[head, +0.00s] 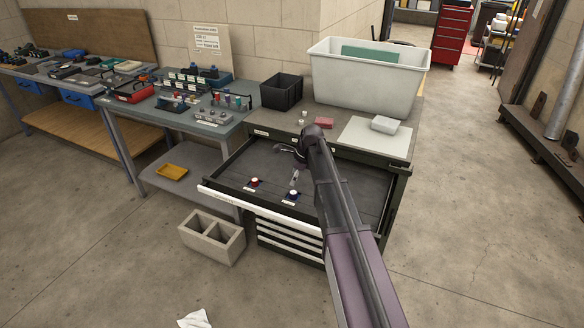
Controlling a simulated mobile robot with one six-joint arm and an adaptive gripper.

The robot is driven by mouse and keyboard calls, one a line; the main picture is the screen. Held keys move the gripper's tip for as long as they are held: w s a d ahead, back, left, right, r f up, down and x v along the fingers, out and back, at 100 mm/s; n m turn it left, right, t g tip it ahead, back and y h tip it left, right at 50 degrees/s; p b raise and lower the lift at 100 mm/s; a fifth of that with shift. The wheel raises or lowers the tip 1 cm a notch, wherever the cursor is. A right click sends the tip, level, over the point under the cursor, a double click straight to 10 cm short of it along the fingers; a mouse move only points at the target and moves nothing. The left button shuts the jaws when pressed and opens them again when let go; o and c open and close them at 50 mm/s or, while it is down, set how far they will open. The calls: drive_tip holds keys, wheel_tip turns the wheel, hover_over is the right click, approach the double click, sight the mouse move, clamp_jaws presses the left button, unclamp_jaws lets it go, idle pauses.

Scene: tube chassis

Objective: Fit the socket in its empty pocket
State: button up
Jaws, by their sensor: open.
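The wide dark drawer (335,187) of the tool cabinet is pulled open. Near its front edge sit a small red piece with a white top (254,182) and a small blue piece with a white top (292,196), each with a label by it. A small pale metallic piece (295,177) shows behind the blue one; I cannot tell whether it is the socket. No pocket outline is clear at this size. My gripper (288,150) is open above the back of the drawer, partly hidden by my arm, with nothing visibly held.
The cabinet top carries a black bin (282,88), a large grey tub (368,80), a red block (324,123) and a pale box (384,124) on a white sheet. A crowded workbench (190,120) stands left. A concrete block (212,236) lies on the floor before the cabinet.

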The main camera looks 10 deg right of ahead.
drive_tip(key=n, duration=0.1)
drive_tip(key=n+g+p, duration=0.1)
drive_tip(key=n, duration=0.1)
drive_tip(key=shift+w+a+r+n+h, duration=0.1)
drive_tip(key=shift+w+r+n+h, duration=0.05)
drive_tip(key=shift+r+n+h, duration=0.2)
drive_tip(key=n, duration=0.1)
drive_tip(key=n+h, duration=0.1)
drive_tip(key=n, duration=0.1)
drive_tip(key=shift+w+r+g+p, duration=0.1)
drive_tip(key=shift+r+g+p, duration=0.2)
drive_tip(key=shift+p, duration=0.1)
drive_tip(key=n, duration=0.2)
drive_tip(key=r+n+h+p, duration=0.1)
drive_tip(key=n, duration=0.1)
drive_tip(key=shift+w+a, duration=0.1)
drive_tip(key=shift+a, duration=0.05)
drive_tip(key=shift+w+r+n+h+p, duration=0.15)
drive_tip(key=shift+n+h+p, duration=0.1)
drive_tip(key=shift+n, duration=0.65)
drive_tip(key=shift+s+r+n+h+p, duration=0.1)
drive_tip(key=shift+r+n+p, duration=0.1)
drive_tip(key=shift+n, duration=0.65)
drive_tip(key=shift+w, duration=0.1)
drive_tip(key=s+n, duration=0.7)
drive_tip(key=s, duration=2.2)
drive_tip(key=shift+s+n, duration=0.25)
drive_tip(key=shift+n, duration=0.05)
